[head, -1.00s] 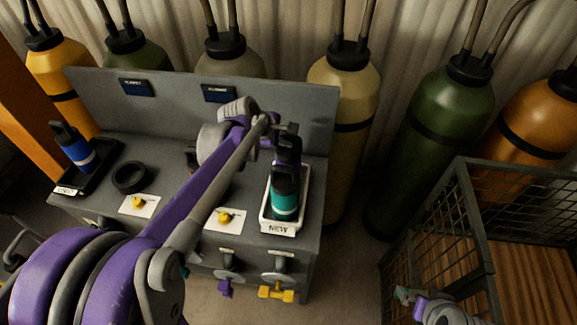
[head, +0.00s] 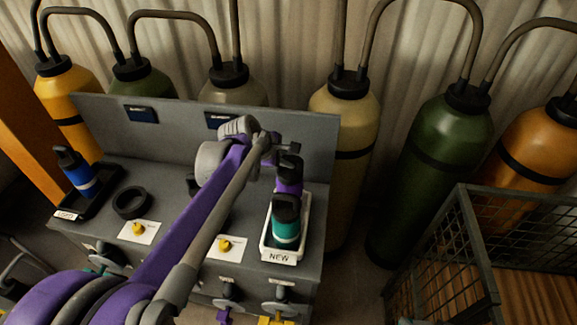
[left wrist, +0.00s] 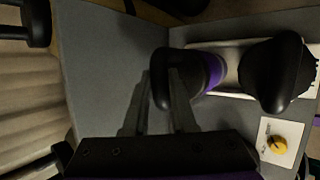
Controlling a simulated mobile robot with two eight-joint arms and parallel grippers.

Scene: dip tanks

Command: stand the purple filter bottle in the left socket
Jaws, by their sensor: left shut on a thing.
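The purple filter bottle (head: 289,186) with a black cap stands at the back of the white NEW tray (head: 279,257), behind a teal bottle (head: 286,229). My left gripper (head: 273,147) reaches it from the left and is shut on its black top. In the left wrist view the fingers (left wrist: 166,82) are on the black top, beside the purple band (left wrist: 213,70). The left socket, a black ring (head: 131,203), is empty on the grey bench. A second dark socket is mostly hidden behind my arm. My right gripper is not clearly in view.
A blue bottle (head: 82,180) leans in a black tray (head: 98,206) at the bench's left end. Yellow knobs (head: 139,229) sit on white plates at the front. A grey back panel (head: 280,130) stands behind. A wire cage (head: 470,240) is on the right.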

